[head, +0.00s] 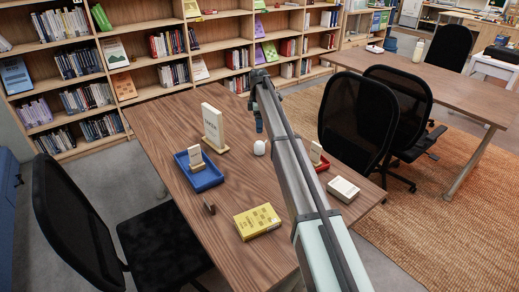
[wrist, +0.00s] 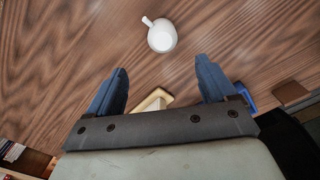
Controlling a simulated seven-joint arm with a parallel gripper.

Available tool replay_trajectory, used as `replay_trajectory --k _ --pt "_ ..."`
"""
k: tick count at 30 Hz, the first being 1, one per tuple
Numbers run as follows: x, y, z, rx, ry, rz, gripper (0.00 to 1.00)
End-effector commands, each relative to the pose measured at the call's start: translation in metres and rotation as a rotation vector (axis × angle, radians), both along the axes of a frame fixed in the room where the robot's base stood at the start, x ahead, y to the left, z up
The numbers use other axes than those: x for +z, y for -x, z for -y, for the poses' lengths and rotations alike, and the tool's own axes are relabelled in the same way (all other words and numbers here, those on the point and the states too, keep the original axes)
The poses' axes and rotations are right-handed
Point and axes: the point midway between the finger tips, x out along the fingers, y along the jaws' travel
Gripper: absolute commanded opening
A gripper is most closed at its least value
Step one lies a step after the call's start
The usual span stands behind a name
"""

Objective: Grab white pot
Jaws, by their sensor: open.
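The white pot (head: 259,147) is small and round and sits on the wooden table, just below and beside the end of my arm in the head view. In the wrist view the white pot (wrist: 162,40) lies beyond my fingertips, with a short stub pointing to the upper left. My gripper (wrist: 161,68) is open and empty, its two blue fingers spread apart. In the head view my gripper (head: 258,118) hangs above the table near the pot, partly hidden by the arm. It does not touch the pot in the wrist view.
A white sign (head: 212,127) on a wooden base stands left of the pot. A blue tray (head: 207,181) holds a small white stand. Black chairs (head: 355,120) flank the table.

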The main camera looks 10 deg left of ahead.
Motion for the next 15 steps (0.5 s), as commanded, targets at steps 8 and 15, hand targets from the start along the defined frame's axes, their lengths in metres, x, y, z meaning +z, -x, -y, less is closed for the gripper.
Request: replay_trajectory --k 8,15 --pt "-0.011 0.0 0.0 0.055 0.0 -0.001 0.84" --pt "-0.046 0.001 0.001 0.053 0.0 -0.002 0.84"
